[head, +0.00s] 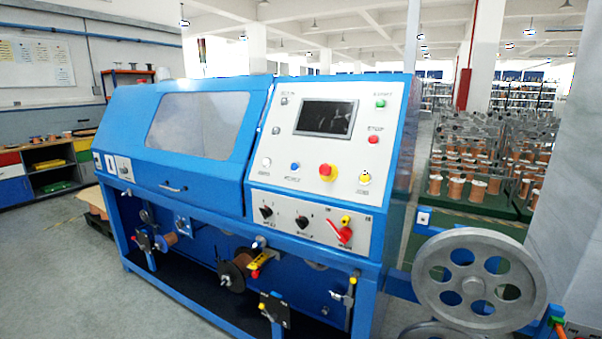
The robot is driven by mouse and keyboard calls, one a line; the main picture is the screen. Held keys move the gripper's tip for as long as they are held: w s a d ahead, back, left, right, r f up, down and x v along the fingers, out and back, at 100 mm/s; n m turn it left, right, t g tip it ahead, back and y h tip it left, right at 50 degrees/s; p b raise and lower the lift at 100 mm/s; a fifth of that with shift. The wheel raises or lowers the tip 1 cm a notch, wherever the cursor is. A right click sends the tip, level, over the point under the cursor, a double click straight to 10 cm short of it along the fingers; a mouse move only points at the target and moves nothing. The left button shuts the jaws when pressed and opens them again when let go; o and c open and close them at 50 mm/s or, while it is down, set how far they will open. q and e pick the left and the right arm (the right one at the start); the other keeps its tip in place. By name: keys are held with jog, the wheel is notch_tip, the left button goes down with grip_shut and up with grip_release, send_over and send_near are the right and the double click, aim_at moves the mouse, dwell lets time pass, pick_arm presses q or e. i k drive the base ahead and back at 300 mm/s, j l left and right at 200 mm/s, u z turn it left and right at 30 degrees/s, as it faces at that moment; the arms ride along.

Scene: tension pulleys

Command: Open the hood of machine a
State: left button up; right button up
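A blue machine (330,235) fills the middle of the head view; I see no label that tells whether it is machine a. Its blue hood (215,165) has a see-through window (197,124) and sits down on the machine's left part, closed. A small handle (173,188) is on the hood's lower front edge. To the right of the hood is a white control panel (320,135) with a dark screen, buttons and a red emergency stop knob. Neither of my grippers shows in this view.
Pulleys and spools (232,276) hang on the machine's lower front. A large grey wheel (479,281) stands at the right, near a pale pillar (575,150). Racks of copper spools (478,190) are behind. Grey floor (60,270) is clear at the left front.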

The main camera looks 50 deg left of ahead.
aim_at(216, 183)
jog(key=u, duration=2.4)
jog(key=i+j+z, duration=0.3)
jog(key=i+j, duration=0.2)
jog(key=i, duration=0.3)
jog(key=i+j+z, duration=0.35)
jog(key=i+j, duration=0.3)
jog(key=i, duration=0.05)
